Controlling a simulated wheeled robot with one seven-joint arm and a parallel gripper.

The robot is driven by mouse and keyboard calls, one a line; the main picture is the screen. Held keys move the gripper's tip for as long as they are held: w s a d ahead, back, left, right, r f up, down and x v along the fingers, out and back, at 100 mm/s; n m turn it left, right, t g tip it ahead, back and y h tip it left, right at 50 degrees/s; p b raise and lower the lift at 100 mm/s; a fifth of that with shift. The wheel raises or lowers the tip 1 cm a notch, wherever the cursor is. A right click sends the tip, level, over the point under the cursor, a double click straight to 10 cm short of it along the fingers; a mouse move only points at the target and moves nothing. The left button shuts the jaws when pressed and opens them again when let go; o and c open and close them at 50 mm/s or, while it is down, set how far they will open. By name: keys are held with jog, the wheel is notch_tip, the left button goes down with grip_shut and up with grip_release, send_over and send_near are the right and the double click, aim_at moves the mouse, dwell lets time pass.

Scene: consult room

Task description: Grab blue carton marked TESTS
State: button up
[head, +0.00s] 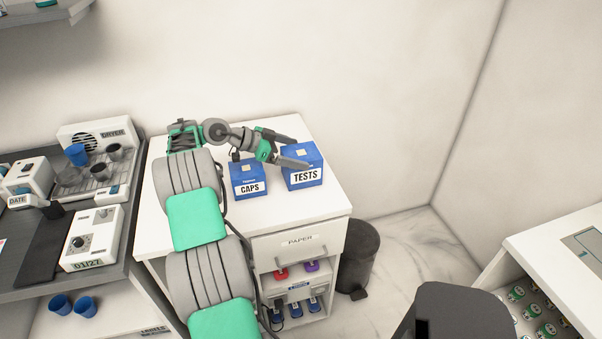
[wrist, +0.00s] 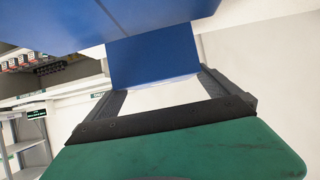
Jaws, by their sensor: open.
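The blue carton marked TESTS (head: 305,177) stands upright on the white cabinet top (head: 190,240), near its right edge. My gripper (head: 302,152) is open at the carton's upper part. In the head view, one finger shows behind the carton and the other crosses its top front; contact cannot be told. In the wrist view, a blue box face (wrist: 150,55) shows between the two spread fingers. Its label is hidden there. A second blue carton marked CAPS (head: 249,187) stands just left of the TESTS carton, below my wrist.
A dryer (head: 98,137) with cups and small devices stands on the dark counter at left. A dark bin (head: 358,255) stands on the floor right of the cabinet. The wall is close behind. A large blue surface (wrist: 80,25) fills the wrist view's upper left.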

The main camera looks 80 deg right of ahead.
jog(key=x, duration=0.2)
jog(key=shift+s+d+r, duration=0.1)
jog(key=shift+s+d, duration=0.05)
jog(key=shift+s, duration=0.2)
jog(key=shift+w, duration=0.1)
jog(key=c, duration=1.3)
jog(key=shift+c, duration=0.9)
